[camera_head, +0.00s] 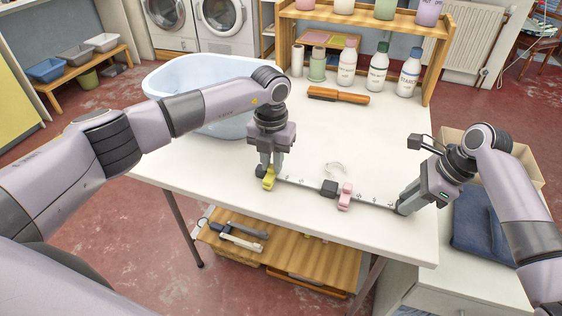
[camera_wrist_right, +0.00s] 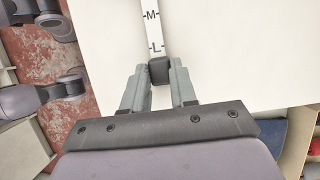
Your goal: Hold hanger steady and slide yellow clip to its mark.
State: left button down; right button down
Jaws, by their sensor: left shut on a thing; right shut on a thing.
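The hanger (camera_head: 300,184) is a thin white marked bar lying across the white table, with a dark block and hook (camera_head: 330,186) near its middle. My right gripper (camera_head: 402,207) is shut on the hanger's dark right end cap, which also shows between the fingers in the right wrist view (camera_wrist_right: 159,70). The marks M and L show on the bar there. The yellow clip (camera_head: 269,177) is at the bar's left end. My left gripper (camera_head: 267,172) is shut on the yellow clip and partly hides it. A pink clip (camera_head: 345,197) sits on the bar right of the dark block.
A pale blue basin (camera_head: 190,75) stands at the table's left behind my left arm. A brush (camera_head: 338,96) and several bottles (camera_head: 378,68) are at the back by a wooden shelf (camera_head: 433,45). The table (camera_head: 300,135) between them and the hanger is clear.

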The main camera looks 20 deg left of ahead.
aim_at(272, 166)
pick_arm(q)
jog(key=c, duration=1)
grip_release()
notch_tip(272, 166, up, 12)
pick_arm(e)
jog(key=c, duration=0.8)
grip_release()
jog(key=shift+r, duration=0.15)
